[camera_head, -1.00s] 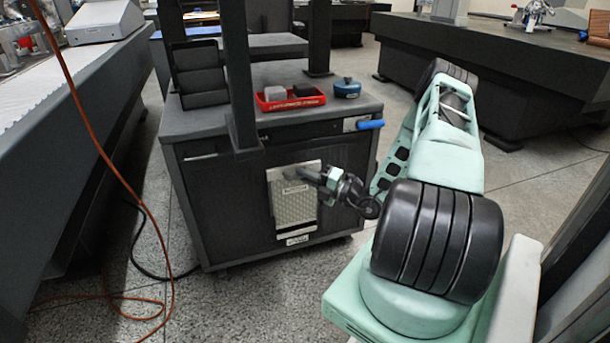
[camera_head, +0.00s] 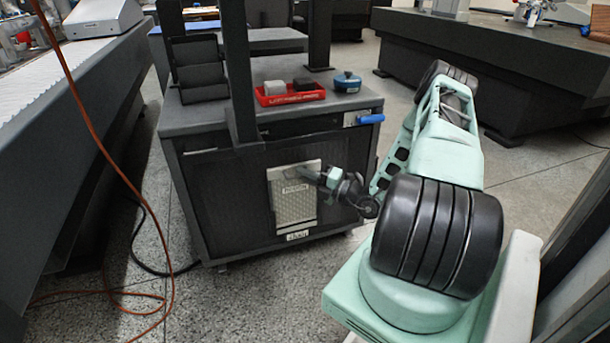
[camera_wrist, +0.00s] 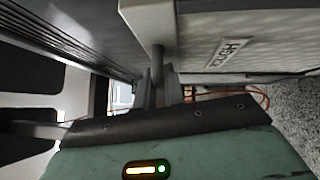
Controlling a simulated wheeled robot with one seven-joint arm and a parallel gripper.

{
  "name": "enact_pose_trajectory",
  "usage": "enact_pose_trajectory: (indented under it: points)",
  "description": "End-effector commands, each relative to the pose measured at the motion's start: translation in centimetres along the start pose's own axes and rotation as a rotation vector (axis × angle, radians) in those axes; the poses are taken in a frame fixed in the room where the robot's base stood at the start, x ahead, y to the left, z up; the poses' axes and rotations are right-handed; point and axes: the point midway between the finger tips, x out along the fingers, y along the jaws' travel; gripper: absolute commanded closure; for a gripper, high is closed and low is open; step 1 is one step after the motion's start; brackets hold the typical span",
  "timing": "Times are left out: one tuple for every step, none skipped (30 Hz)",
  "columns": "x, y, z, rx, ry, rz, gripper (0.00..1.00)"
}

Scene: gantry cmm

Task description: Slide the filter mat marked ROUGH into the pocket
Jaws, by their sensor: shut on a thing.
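The filter mat (camera_head: 294,199) is a light grey textured panel. It stands nearly upright against the dark front of the cabinet, and its label shows in the head view. In the wrist view the mat (camera_wrist: 270,58) fills the upper right, with its ROUGH label readable. My gripper (camera_head: 318,176) is at the mat's upper right edge, shut on it. In the wrist view my gripper (camera_wrist: 160,88) holds a post-like part by the mat's edge. A small white label (camera_head: 297,235) sits at the mat's lower edge; the pocket itself cannot be made out clearly.
The dark cabinet (camera_head: 195,205) carries a red tray (camera_head: 290,95) with blocks, a blue round pot (camera_head: 347,82) and a blue handle (camera_head: 370,119). An orange cable (camera_head: 105,150) hangs at left. Dark benches stand on both sides.

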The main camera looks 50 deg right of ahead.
Motion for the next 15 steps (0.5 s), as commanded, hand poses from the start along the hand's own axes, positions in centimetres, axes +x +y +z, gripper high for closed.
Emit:
enact_pose_trajectory:
  points:
    - [0.03, 0.18, 0.03, 0.000, 0.000, 0.001, 1.00]
    - [0.03, 0.19, 0.03, 0.000, 0.000, 0.001, 1.00]
    - [0.04, 0.18, 0.04, -0.001, 0.000, 0.001, 1.00]
    - [0.04, 0.17, 0.05, -0.001, 0.000, 0.001, 1.00]
    - [0.04, 0.15, 0.05, -0.001, 0.000, 0.001, 1.00]
    - [0.03, 0.10, 0.04, -0.001, 0.000, 0.001, 1.00]
    - [0.03, 0.06, 0.04, -0.001, 0.000, 0.001, 1.00]
    - [0.02, 0.01, 0.03, -0.001, 0.000, 0.001, 1.00]
    - [0.01, -0.08, 0.02, -0.001, 0.000, 0.001, 1.00]
    - [0.00, -0.16, 0.01, -0.001, 0.000, 0.001, 1.00]
    - [-0.02, -0.25, 0.00, -0.001, 0.000, 0.001, 1.00]
    - [-0.04, -0.39, -0.01, -0.001, 0.000, 0.001, 1.00]
    - [-0.05, -0.50, -0.02, -0.001, 0.000, 0.001, 1.00]
    - [-0.07, -0.62, -0.04, -0.001, -0.001, 0.001, 1.00]
    - [-0.09, -0.78, -0.06, 0.000, -0.001, 0.001, 1.00]
